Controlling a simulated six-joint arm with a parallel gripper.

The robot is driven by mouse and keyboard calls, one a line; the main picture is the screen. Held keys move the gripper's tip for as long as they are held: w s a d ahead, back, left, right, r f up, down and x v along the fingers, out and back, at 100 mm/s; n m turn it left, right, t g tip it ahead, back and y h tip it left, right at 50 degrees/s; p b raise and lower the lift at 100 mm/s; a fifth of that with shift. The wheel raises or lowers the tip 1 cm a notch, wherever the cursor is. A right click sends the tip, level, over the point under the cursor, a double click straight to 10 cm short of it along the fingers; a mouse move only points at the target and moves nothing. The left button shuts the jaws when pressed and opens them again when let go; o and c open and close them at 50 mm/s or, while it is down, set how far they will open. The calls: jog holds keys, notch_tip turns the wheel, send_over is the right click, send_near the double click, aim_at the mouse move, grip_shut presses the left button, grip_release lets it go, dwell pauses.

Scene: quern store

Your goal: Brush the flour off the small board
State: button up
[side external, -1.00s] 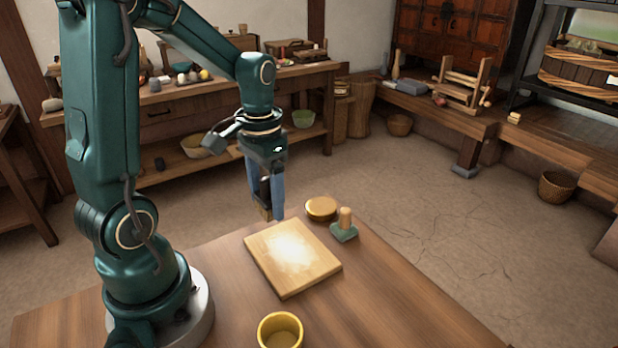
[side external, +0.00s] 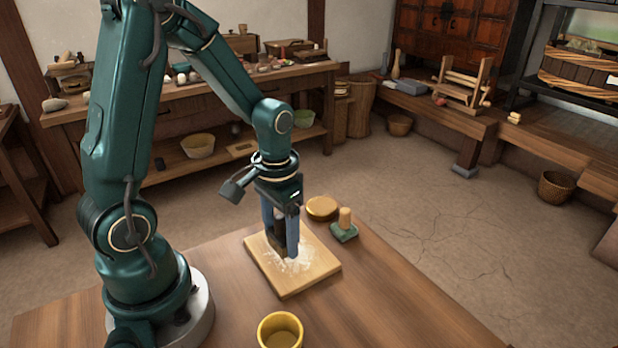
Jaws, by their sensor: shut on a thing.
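The small board (side external: 313,284) lies flat on the wooden table, pale tan and square. White flour (side external: 296,265) shows in streaks on its middle, around and to the right of my fingertips. My gripper (side external: 284,250) points down over the board and is shut on a dark brush (side external: 281,236). The blue fingers hide much of the brush. Its lower end is at the flour; I cannot tell how firmly it touches the board.
A yellow cup (side external: 280,331) stands in front of the board. The table (side external: 400,300) is clear on the right.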

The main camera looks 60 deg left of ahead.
aim_at(312, 270)
jog(key=shift+d, duration=3.5)
jog(key=shift+w, duration=0.3)
jog(key=shift+w+a, duration=0.15)
jog(key=shift+w, duration=0.05)
jog(key=shift+a+f, duration=0.1)
jog(key=shift+a, duration=5.25)
jog(key=shift+w+a, duration=0.1)
jog(key=shift+a, duration=0.2)
jog(key=shift+w+d, duration=0.4)
jog(key=shift+d, duration=5.45)
notch_tip(312, 270, up, 3)
jog(key=shift+f, duration=0.1)
jog(key=shift+r, duration=2.8)
